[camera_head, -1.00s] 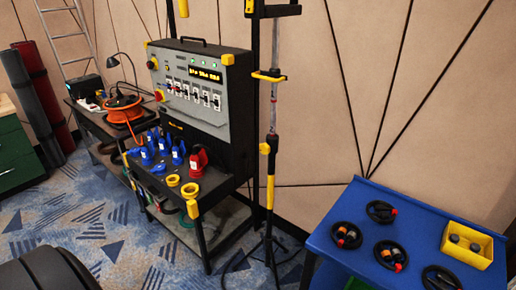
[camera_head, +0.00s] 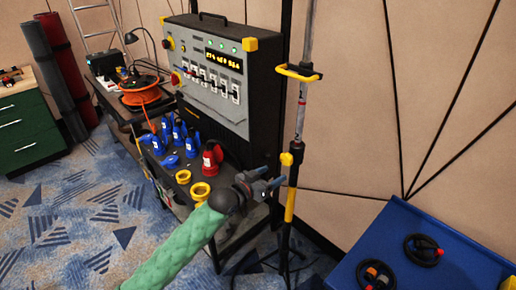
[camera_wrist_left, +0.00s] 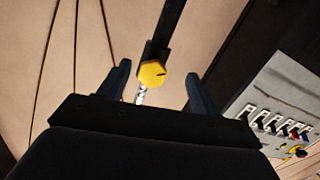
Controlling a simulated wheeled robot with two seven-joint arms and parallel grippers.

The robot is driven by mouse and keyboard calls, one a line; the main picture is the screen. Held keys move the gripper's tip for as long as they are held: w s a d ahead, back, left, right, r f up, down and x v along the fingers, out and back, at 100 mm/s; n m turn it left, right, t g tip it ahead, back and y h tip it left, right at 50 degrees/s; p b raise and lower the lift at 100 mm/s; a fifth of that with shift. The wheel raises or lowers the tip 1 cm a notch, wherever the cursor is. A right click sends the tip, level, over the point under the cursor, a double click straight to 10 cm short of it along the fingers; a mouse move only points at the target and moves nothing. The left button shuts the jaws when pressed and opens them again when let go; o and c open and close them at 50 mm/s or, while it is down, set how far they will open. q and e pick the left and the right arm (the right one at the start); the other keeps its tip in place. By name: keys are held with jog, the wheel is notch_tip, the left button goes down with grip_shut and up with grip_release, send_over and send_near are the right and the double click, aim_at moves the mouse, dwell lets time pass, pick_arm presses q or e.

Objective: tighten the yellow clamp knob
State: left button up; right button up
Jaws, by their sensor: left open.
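The yellow clamp knob (camera_head: 286,159) sits on the dark clamp of an upright pole stand (camera_head: 301,103). In the left wrist view the knob (camera_wrist_left: 152,74) is a yellow hexagonal shape with a dark slot, seen between the two fingers. My left gripper (camera_head: 275,179) is open and empty, just left of and slightly below the knob in the head view. Its two dark fingers (camera_wrist_left: 158,72) stand apart on either side of the knob in the wrist view. I cannot tell the remaining depth gap. My right gripper is not in view.
A control cabinet (camera_head: 213,78) with switches stands left of the pole. Blue and red connectors and yellow rings (camera_head: 200,191) lie on the shelf before it. A yellow handle (camera_head: 298,72) juts from the pole higher up.

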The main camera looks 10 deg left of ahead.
aim_at(284, 160)
pick_arm(q)
jog(key=shift+n+t+h, duration=0.4)
jog(key=shift+n+t, duration=0.2)
jog(key=w+r, duration=0.1)
jog(key=w+d+r+p, duration=0.1)
jog(key=r, duration=0.1)
jog(key=shift+w+d, duration=0.2)
jog(key=p+x, duration=0.1)
jog(key=x, duration=0.2)
jog(key=shift+d+p, duration=0.1)
jog(key=shift+p, duration=0.2)
jog(key=shift+w+d+f, duration=0.2)
jog(key=shift+w+d, duration=0.3)
jog(key=shift+w, duration=0.2)
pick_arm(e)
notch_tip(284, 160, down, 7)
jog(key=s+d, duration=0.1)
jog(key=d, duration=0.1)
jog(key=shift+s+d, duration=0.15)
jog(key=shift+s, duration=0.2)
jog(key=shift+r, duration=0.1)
pick_arm(q)
jog(key=c, duration=1)
